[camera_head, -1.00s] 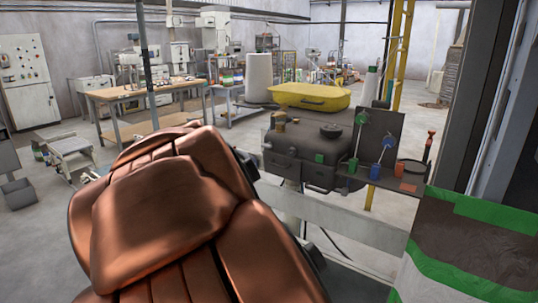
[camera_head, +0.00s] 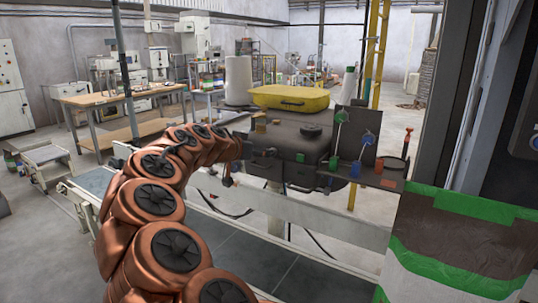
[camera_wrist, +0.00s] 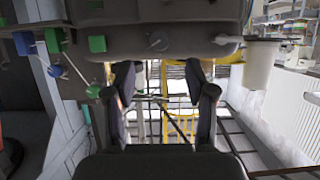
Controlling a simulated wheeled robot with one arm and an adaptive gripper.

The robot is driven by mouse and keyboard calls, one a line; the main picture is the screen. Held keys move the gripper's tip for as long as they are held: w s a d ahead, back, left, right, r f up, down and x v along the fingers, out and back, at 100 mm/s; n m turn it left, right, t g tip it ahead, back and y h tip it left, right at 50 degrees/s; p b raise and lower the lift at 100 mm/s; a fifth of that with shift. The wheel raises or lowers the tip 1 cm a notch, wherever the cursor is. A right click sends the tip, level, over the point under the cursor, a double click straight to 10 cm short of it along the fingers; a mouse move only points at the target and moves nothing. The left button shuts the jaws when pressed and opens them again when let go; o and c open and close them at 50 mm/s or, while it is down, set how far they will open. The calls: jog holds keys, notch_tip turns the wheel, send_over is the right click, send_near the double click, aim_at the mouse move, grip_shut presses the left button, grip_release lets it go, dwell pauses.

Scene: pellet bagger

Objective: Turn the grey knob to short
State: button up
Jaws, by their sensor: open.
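The grey knob (camera_wrist: 157,41) shows in the wrist view on the dark grey machine housing, at the top centre. Its pointer is slanted. My gripper (camera_wrist: 161,78) is open and empty, its two dark fingers apart below the knob in the picture. I see no contact between fingers and knob. In the head view, the dark machine (camera_head: 285,140) stands beyond the end of my copper arm. The knob cannot be made out there, and my gripper's fingers are not clear. No label for short is readable.
A green lever (camera_head: 340,117) and a blue lever (camera_head: 367,138) stand at the machine's right in the head view. A yellow case (camera_head: 290,97) lies on top. A conveyor (camera_head: 255,255) runs in front. A green-striped bag (camera_head: 465,240) is at right.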

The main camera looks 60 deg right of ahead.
aim_at(273, 152)
jog(key=p+x, duration=0.2)
jog(key=x, duration=0.6)
grip_shut()
dwell(0.5)
